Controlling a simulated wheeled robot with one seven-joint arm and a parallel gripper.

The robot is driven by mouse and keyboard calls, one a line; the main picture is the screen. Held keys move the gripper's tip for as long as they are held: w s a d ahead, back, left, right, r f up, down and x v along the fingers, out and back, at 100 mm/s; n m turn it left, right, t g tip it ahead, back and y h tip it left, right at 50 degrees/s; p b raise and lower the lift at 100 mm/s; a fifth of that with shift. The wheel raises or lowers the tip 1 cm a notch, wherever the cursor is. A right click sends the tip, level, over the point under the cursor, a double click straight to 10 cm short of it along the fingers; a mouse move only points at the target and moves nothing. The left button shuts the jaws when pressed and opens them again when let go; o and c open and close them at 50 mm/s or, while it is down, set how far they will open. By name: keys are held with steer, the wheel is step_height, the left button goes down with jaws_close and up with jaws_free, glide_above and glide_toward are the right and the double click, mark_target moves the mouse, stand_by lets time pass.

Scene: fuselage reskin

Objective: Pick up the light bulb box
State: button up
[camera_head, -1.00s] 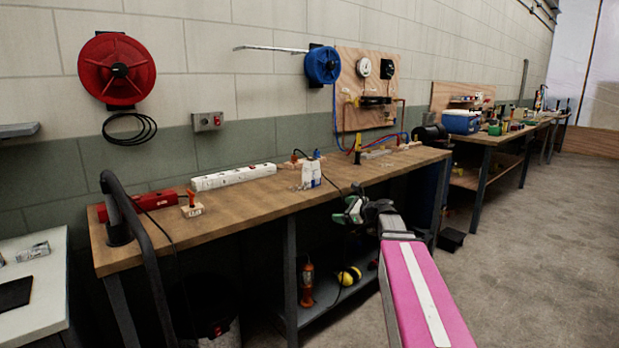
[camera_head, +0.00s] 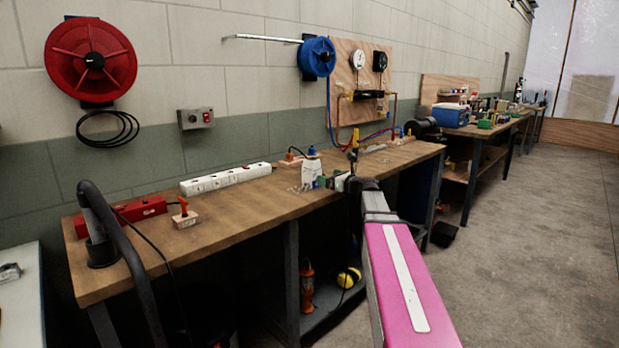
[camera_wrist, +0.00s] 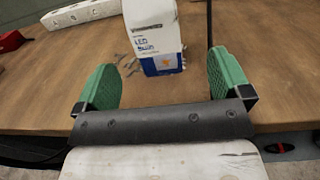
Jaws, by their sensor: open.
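The light bulb box (camera_wrist: 153,37) is a white box with a blue lower band and "LED Bulb" lettering. In the wrist view it stands upright on the wooden bench, just beyond the fingertips and roughly midway between them. My gripper (camera_wrist: 163,75) has two green fingers spread apart and empty. In the head view my gripper (camera_head: 333,183) is close beside the box at the front edge of the bench.
On the wooden bench (camera_head: 240,213) are a white power strip (camera_head: 226,179), a red strip (camera_head: 139,211) and a small block with an orange part (camera_head: 185,218). Small metal pieces lie by the box. A dark cable (camera_wrist: 209,22) stands right of the box.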

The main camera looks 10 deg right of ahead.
mark_target(312, 172)
steer(key=x, duration=0.9)
steer(key=shift+a+r, duration=0.1)
steer(key=shift+a, duration=0.2)
steer(key=shift+s, duration=0.1)
steer(key=c, duration=1)
